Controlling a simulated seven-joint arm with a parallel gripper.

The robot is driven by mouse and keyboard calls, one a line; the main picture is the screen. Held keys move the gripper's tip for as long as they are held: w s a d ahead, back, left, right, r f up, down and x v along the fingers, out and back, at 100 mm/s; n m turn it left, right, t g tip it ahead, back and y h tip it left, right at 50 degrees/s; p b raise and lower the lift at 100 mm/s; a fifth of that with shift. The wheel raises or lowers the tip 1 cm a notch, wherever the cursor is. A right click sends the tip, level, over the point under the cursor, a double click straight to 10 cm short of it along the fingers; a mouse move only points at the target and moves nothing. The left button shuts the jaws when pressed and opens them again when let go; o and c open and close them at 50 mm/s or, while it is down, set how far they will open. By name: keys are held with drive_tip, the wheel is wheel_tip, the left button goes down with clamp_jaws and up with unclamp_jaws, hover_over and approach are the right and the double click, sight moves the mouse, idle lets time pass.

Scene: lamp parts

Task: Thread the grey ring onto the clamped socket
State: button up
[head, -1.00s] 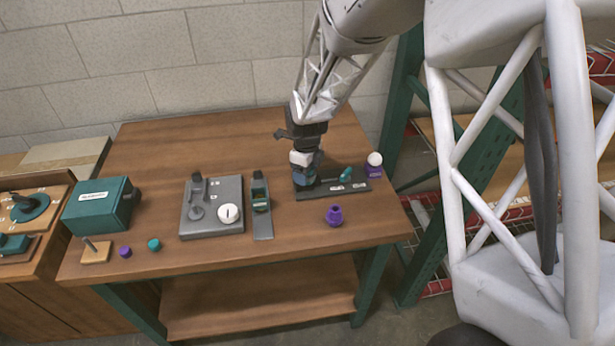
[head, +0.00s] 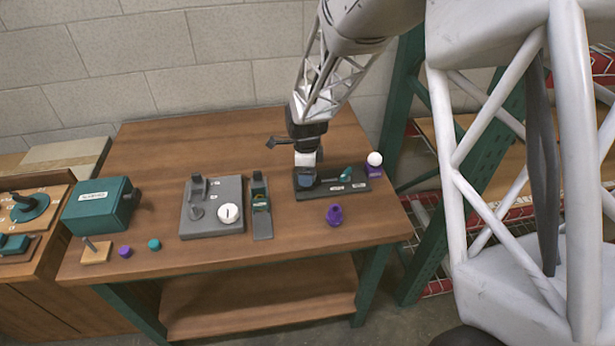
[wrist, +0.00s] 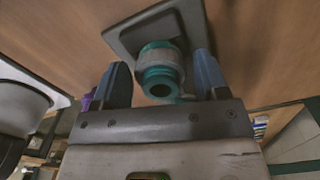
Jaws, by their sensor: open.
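My gripper (wrist: 160,83) is open, its two blue fingers on either side of the teal socket (wrist: 160,82) in the wrist view. The socket has a dark round opening and stands out from a grey base. A duller grey-green band (wrist: 160,62) goes around its middle; I cannot tell for sure whether this is the grey ring. Gaps show between fingers and socket. In the head view my gripper (head: 306,180) is at the left end of the dark clamp fixture (head: 340,188) and hides the socket there.
A purple part (head: 334,215) stands in front of the fixture. A white ball on a purple block (head: 375,161) is at its right. A grey plate with a white dial (head: 229,214), a narrow dark stand (head: 262,222) and a teal box (head: 97,206) are to the left.

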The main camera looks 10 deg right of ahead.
drive_tip(key=shift+n, duration=1.3)
drive_tip(key=c, duration=0.9)
drive_tip(key=m, duration=0.4)
drive_tip(key=shift+w+m, duration=0.1)
drive_tip(key=shift+m, duration=1.4)
drive_tip(key=shift+m, duration=0.3)
